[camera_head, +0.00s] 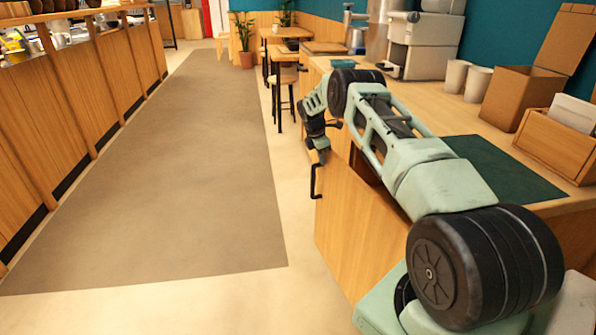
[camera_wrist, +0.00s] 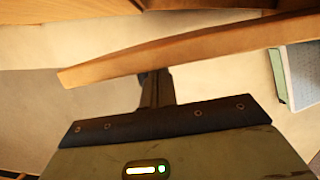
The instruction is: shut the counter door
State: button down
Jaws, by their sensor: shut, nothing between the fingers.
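The counter door (camera_head: 352,232) is a light wooden panel standing open, angled out from the counter front, with a dark opening partly visible behind it. Its black bar handle (camera_head: 315,181) is on the face toward the aisle. My gripper (camera_head: 321,158) is just above the handle, by the door's upper far corner, shut and empty. In the wrist view the door's edge (camera_wrist: 190,48) crosses as a long wooden strip just beyond the fingers (camera_wrist: 154,84). The fingertips are partly hidden there, and I cannot tell whether they touch the door.
The countertop (camera_head: 465,110) holds a dark green mat (camera_head: 500,166), cardboard boxes (camera_head: 523,92) and white cups (camera_head: 477,83). Tables and stools (camera_head: 284,82) stand farther back. The aisle floor (camera_head: 170,190) left of the door is clear, up to the wooden counter (camera_head: 60,110) opposite.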

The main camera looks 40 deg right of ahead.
jog(key=shift+m, duration=0.6)
jog(key=d, duration=0.1)
jog(key=s+d, duration=0.1)
jog(key=d, duration=0.1)
jog(key=s+d+b, duration=0.1)
jog(key=d, duration=0.1)
jog(key=shift+d, duration=0.15)
jog(key=w+a+r+p, duration=0.2)
jog(key=a+r, duration=0.3)
jog(key=r, duration=0.4)
jog(key=shift+w+a+r, duration=0.3)
jog(key=shift+w+r, duration=0.1)
jog(key=shift+w, duration=0.3)
